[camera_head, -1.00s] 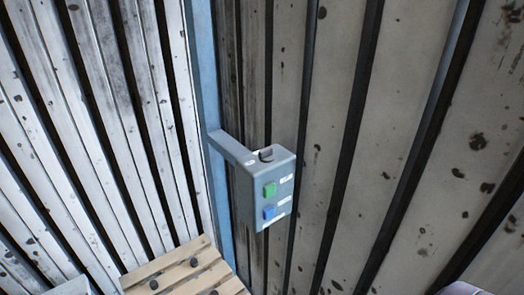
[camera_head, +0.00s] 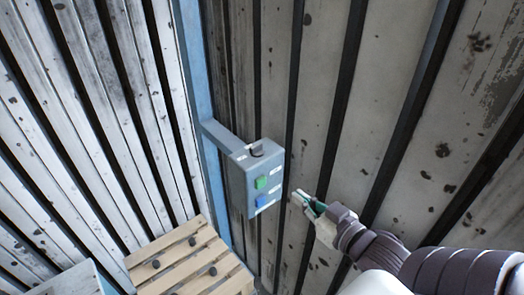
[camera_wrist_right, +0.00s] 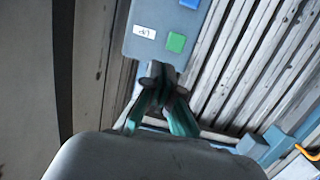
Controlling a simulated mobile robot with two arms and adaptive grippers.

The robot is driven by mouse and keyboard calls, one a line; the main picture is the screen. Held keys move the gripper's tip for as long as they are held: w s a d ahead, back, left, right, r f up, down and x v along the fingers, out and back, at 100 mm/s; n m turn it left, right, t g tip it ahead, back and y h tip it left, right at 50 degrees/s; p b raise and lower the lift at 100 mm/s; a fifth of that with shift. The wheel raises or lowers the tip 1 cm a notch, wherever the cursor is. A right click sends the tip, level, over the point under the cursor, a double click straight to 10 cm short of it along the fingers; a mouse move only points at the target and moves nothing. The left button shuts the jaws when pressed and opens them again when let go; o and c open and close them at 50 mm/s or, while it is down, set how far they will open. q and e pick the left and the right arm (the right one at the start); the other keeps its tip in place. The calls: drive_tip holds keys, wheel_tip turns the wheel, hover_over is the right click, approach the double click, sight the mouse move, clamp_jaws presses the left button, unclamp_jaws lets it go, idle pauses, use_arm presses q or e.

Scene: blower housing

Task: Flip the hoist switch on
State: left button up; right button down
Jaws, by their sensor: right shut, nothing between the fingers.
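A grey control box (camera_head: 237,185) sits on a blue bracket. It has a dark switch (camera_head: 257,149) on its top, a green button (camera_head: 261,182) and a blue button (camera_head: 262,200) on its front, and small white labels. My right gripper (camera_head: 308,201) is shut and empty, just right of the box and apart from it in the head view. In the right wrist view the shut fingertips (camera_wrist_right: 161,71) appear just below the box's edge, near the green button (camera_wrist_right: 176,42). The dark switch is not visible there. My left gripper is not in view.
A blue post (camera_head: 196,80) carries the bracket (camera_head: 222,135). Slatted walls stand left (camera_head: 90,120) and right (camera_head: 400,120), close behind the box. A wooden slatted top with dark knobs (camera_head: 190,262) is below. A grey box (camera_head: 75,281) is at lower left.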

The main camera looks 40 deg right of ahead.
sight(255, 149)
wheel_tip(255, 149, up, 4)
drive_tip(key=shift+s+r+n+t+y, duration=0.1)
drive_tip(key=shift+r+n+t+y, duration=0.2)
drive_tip(key=shift+t+y, duration=0.6)
drive_tip(key=shift+a, duration=0.1)
drive_tip(key=shift+h, duration=0.3)
drive_tip(key=w+p, duration=0.1)
drive_tip(key=w, duration=0.3)
drive_tip(key=w+p, duration=0.2)
drive_tip(key=w, duration=0.2)
drive_tip(key=w+a+p, duration=0.1)
drive_tip(key=w, duration=0.4)
drive_tip(key=shift+r, duration=0.1)
drive_tip(key=shift+w+f+p, duration=0.2)
drive_tip(key=shift+w+p, duration=0.1)
drive_tip(key=shift+w, duration=0.25)
drive_tip(key=shift+a, duration=0.1)
